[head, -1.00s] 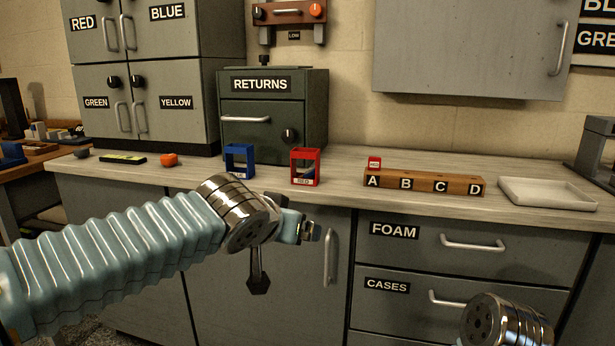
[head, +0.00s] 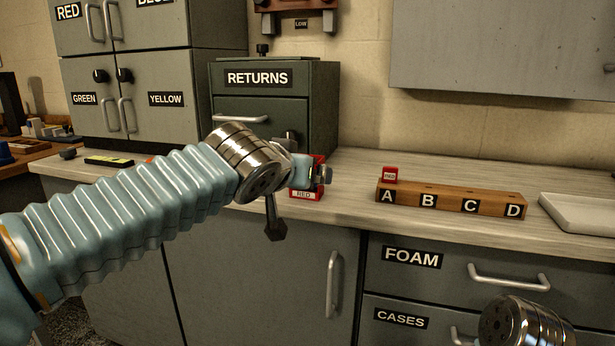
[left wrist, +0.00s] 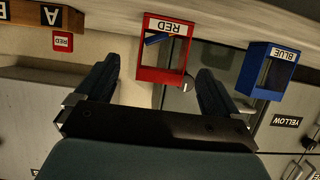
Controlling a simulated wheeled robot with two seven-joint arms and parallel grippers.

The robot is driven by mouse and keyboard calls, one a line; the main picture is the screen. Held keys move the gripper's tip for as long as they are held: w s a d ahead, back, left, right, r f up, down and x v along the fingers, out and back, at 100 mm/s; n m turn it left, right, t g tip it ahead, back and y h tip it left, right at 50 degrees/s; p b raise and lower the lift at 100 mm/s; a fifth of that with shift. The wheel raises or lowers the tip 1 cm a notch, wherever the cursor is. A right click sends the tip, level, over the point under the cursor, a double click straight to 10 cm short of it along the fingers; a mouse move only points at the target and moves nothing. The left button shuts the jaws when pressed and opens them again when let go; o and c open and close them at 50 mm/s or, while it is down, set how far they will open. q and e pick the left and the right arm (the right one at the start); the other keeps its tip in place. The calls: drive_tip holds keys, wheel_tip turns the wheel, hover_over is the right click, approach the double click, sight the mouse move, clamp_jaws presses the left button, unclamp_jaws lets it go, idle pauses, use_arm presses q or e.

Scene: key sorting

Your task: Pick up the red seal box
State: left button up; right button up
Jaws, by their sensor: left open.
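The red seal box (head: 306,195), an open red frame with a RED label, stands on the counter in the head view. My left gripper (head: 325,175) and wrist hide much of it. In the left wrist view the red box (left wrist: 165,75) appears upside down, between and beyond the two dark fingers of my left gripper (left wrist: 157,72). The fingers are spread wide, with clear space on either side of the box, and hold nothing. Only a metal joint of my right arm shows at the lower right of the head view; its gripper is out of view.
A blue box (left wrist: 266,72) stands beside the red one. A white tray (head: 580,215) lies at the right. The RETURNS cabinet (head: 262,108) stands behind.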

sight(315, 195)
use_arm(q)
drive_tip(key=p+x, duration=0.1)
drive_tip(key=x, duration=0.5)
drive_tip(key=shift+w, duration=0.3)
drive_tip(key=c, duration=1)
drive_tip(key=shift+c, duration=0.2)
drive_tip(key=shift+r, duration=0.15)
